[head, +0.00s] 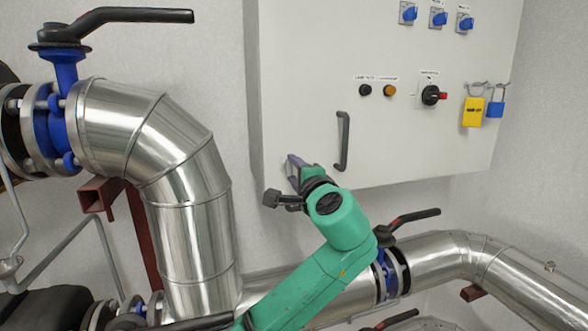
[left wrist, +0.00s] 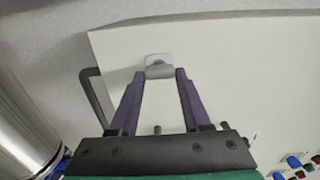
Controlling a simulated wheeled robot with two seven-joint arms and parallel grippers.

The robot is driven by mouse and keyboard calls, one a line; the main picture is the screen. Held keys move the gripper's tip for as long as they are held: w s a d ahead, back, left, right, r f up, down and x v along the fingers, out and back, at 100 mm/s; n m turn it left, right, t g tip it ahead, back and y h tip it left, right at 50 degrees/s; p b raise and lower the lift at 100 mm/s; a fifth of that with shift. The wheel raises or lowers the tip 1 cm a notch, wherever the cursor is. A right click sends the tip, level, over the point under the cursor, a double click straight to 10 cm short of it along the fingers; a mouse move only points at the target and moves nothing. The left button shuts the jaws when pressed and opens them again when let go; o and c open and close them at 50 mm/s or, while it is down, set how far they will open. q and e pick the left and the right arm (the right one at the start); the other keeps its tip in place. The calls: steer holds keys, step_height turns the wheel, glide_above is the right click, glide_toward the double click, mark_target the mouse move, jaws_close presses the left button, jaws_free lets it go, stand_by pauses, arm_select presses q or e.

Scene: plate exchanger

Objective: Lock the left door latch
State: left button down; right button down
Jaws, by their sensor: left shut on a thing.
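The grey door latch (left wrist: 159,71) sits on a light plate on the white cabinet door, near its edge, in the left wrist view. My left gripper (left wrist: 160,76) has its two dark purple fingers on either side of the latch and is shut on it. In the head view, my left gripper (head: 291,168) is at the lower left of the cabinet door (head: 385,140), and its fingers mostly hide the latch. The door looks closed. My right gripper is in neither view.
A dark vertical door handle (head: 343,141) stands just right of my gripper. Blue switches (head: 438,18), a red-black rotary switch (head: 431,95) and yellow and blue padlocks (head: 473,112) are further right. Large silver pipes (head: 190,185) with a black-levered valve (head: 120,20) fill the left.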

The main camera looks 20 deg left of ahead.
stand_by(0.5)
arm_select(q)
steer(key=shift+c, duration=1.8)
jaws_free()
steer(key=shift+d, duration=0.1)
